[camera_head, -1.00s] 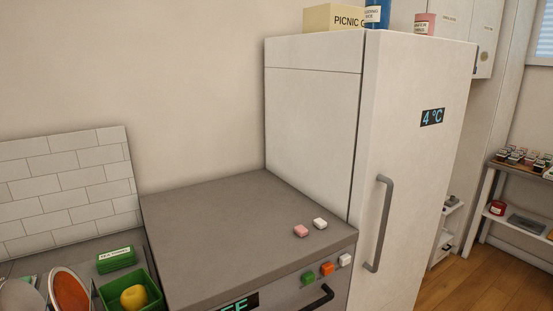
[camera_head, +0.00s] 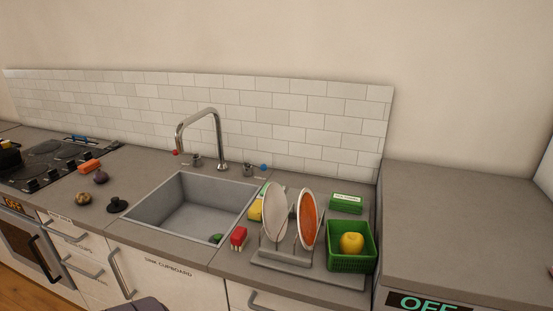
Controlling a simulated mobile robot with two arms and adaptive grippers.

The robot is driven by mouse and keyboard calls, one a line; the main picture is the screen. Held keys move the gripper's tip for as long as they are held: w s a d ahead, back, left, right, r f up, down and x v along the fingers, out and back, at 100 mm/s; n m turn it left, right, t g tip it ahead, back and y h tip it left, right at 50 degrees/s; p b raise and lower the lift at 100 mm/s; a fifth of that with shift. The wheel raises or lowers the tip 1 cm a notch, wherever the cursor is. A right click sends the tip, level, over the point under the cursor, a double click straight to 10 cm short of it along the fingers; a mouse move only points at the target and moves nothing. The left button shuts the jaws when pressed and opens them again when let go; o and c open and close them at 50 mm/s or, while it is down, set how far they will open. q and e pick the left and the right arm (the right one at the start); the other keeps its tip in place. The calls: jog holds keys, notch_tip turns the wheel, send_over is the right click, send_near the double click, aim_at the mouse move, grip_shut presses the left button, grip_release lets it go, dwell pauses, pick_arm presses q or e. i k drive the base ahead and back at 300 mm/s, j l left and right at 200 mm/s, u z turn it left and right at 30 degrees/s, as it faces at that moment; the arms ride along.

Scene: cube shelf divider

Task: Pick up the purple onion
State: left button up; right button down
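A small dark purple onion (camera_head: 100,177) lies on the grey counter left of the sink. It sits close to an orange block-shaped item (camera_head: 89,166) and behind a brownish round item (camera_head: 83,198). Neither of my grippers shows in the head view. A dark purplish-grey shape at the bottom edge is cut off, and I cannot tell what it is.
The sink (camera_head: 145,215) with its tap (camera_head: 218,140) is in the middle. A black stopper-like item (camera_head: 117,204) is at its left. The hob (camera_head: 45,160) is far left. A dish rack (camera_head: 285,262) with plates and a green basket (camera_head: 351,262) holding a yellow item stand right.

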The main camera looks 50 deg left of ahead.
aim_at(99, 177)
jog(key=k+j+u, duration=0.35)
jog(key=k+j, duration=0.25)
jog(key=u, duration=1.7)
